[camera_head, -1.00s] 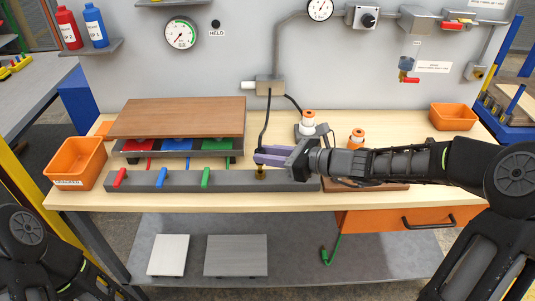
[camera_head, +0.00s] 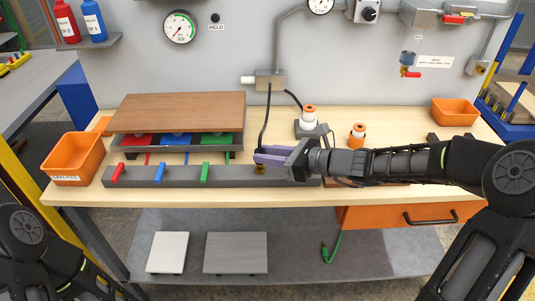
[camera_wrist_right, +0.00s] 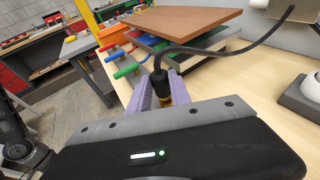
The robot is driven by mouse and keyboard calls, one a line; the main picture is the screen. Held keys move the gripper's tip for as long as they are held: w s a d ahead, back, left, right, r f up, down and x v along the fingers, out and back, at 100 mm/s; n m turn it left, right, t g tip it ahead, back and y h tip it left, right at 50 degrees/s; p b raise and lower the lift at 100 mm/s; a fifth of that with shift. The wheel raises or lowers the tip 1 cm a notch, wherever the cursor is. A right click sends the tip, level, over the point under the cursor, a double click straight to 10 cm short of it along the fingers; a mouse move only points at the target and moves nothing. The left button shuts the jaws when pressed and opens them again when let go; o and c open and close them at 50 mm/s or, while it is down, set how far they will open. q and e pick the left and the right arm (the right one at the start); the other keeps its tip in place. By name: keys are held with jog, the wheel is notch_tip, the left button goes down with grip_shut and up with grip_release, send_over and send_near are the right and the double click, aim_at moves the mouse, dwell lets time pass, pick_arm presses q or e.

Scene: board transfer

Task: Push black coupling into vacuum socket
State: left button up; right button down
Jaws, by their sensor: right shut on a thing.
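My right gripper (camera_head: 259,156) has its purple fingers shut on the black coupling at the end of a black hose. In the right wrist view the coupling (camera_wrist_right: 159,82) stands upright between the fingers. The brass vacuum socket (camera_head: 260,169) shows just below the fingers, at the right part of the long grey rail (camera_head: 235,177). Brass also shows between the fingers in the wrist view (camera_wrist_right: 166,101). The fingers hide the joint, so I cannot tell how deep the coupling sits. Part of my left arm shows at lower left; its gripper is out of view.
Red, blue and green levers stand on the rail (camera_head: 204,173). Behind it a brown board (camera_head: 180,114) lies over a grey frame with coloured pads. An orange bin (camera_head: 73,157) is at left. The wall gauge (camera_head: 180,27) hangs above.

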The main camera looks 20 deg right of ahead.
jog(key=shift+f, duration=0.45)
jog(key=c, duration=1.1)
grip_release()
jog(key=shift+r, duration=0.1)
jog(key=v, duration=0.8)
